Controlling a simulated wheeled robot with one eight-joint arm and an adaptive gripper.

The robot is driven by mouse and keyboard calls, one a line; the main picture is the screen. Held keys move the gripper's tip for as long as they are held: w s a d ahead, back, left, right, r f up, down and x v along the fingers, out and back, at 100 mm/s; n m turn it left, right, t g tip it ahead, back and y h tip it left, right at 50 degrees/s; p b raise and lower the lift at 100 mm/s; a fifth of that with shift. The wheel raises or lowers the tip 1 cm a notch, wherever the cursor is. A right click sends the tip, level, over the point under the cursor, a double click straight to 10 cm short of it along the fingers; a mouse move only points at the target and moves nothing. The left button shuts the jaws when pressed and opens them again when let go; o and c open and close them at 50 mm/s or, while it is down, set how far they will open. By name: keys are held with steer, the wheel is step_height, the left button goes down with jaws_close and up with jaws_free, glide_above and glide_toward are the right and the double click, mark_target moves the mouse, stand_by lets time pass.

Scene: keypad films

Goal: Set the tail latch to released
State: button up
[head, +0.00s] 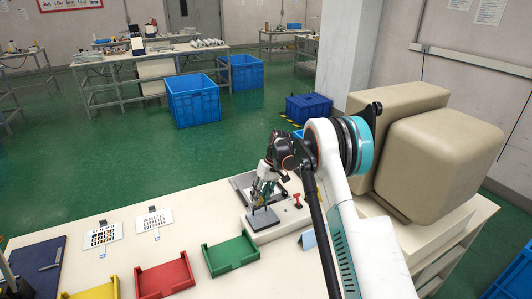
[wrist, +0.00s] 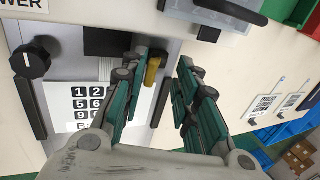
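My gripper (head: 265,188) is over the grey fixture on the white bench. In the wrist view its two teal fingers (wrist: 163,66) stand apart with nothing held between them. A small yellow lever (wrist: 153,70) shows in the gap, close beside the left finger; I cannot tell whether they touch. The fixture (wrist: 75,52) carries a black knob (wrist: 30,62) and a white sheet with black number keys (wrist: 90,100), partly covered by the gripper. Nothing is labelled as the tail latch, so I cannot tell for certain which part it is.
A second grey unit with a black handle (wrist: 230,10) lies beside the fixture. A red lever (head: 297,200) stands at its right. Green (head: 231,254), red (head: 165,277) and yellow (head: 95,290) trays and printed cards (head: 102,235) lie on the bench. Beige housings (head: 440,160) stand right.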

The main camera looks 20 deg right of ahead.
steer(key=s+p+v, duration=0.1)
steer(key=p+v, duration=0.3)
steer(key=v, duration=0.9)
steer(key=s+a+r+t, duration=0.1)
steer(key=s+a+r, duration=0.1)
steer(key=s+r, duration=0.2)
steer(key=s+a+r+t+h, duration=0.1)
steer(key=s+r, duration=0.3)
steer(key=r, duration=0.7)
steer(key=shift+s+a+m, duration=0.2)
steer(key=shift+a+m, duration=0.2)
steer(key=shift+a, duration=0.1)
steer(key=s+a+r+t+h, duration=0.1)
steer(key=s+r, duration=0.2)
steer(key=s, duration=0.3)
steer(key=s+r+m+t, duration=0.1)
steer(key=s+r, duration=0.2)
steer(key=s, duration=0.3)
steer(key=s+a+r+t+h, duration=0.1)
steer(key=s+r, duration=0.1)
steer(key=s, duration=0.4)
steer(key=s+f+t+h, duration=0.1)
steer(key=s+f+t, duration=0.2)
steer(key=s, duration=1.3)
steer(key=shift+s+a+f, duration=0.15)
steer(key=shift+s+f, duration=0.15)
steer(key=shift+f, duration=0.6)
